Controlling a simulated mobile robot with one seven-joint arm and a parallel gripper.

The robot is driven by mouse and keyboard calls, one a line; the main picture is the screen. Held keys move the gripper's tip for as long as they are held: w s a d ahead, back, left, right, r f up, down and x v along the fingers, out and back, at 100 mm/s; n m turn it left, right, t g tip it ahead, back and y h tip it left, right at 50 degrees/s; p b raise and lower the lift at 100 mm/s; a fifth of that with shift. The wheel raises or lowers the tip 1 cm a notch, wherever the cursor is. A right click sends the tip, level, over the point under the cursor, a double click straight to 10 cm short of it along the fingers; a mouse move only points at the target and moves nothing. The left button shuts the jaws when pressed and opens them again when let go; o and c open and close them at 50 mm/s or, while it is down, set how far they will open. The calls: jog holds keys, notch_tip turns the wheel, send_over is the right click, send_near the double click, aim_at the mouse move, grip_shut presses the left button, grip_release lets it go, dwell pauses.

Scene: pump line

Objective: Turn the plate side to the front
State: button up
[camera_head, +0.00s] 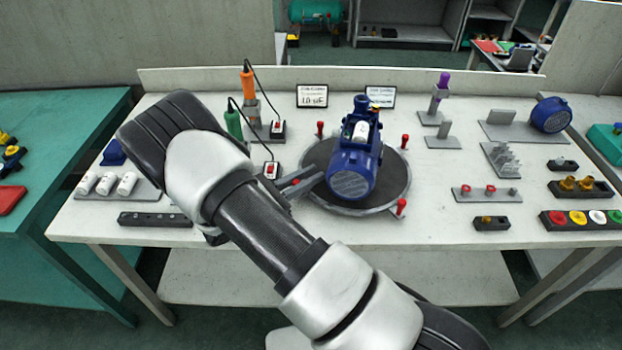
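A blue pump (352,160) sits on a round dark turntable (385,198) in the middle of the bench. A round ribbed end faces the front, slightly to the left. A pale part shows on its upper body. I cannot tell which side is the plate side. Red pegs stand at the turntable's rim: back left (320,130), right (405,141) and front right (401,207). My gripper (298,185) is at the left rim, with a bit of red showing by its fingers. My arm hides part of it, so I cannot tell if it is shut.
White cylinders (105,184) stand at the left. Orange (248,86) and green (233,121) corded tools stand behind my arm. Small fixtures, a blue motor (550,115) and a row of coloured buttons (580,219) fill the right. Two signs (312,96) stand at the back.

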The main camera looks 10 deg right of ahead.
jog(key=shift+o, duration=0.8)
jog(key=v, duration=1.7)
jog(key=shift+s+a, duration=0.15)
jog(key=shift+a, duration=0.1)
jog(key=shift+c, duration=0.4)
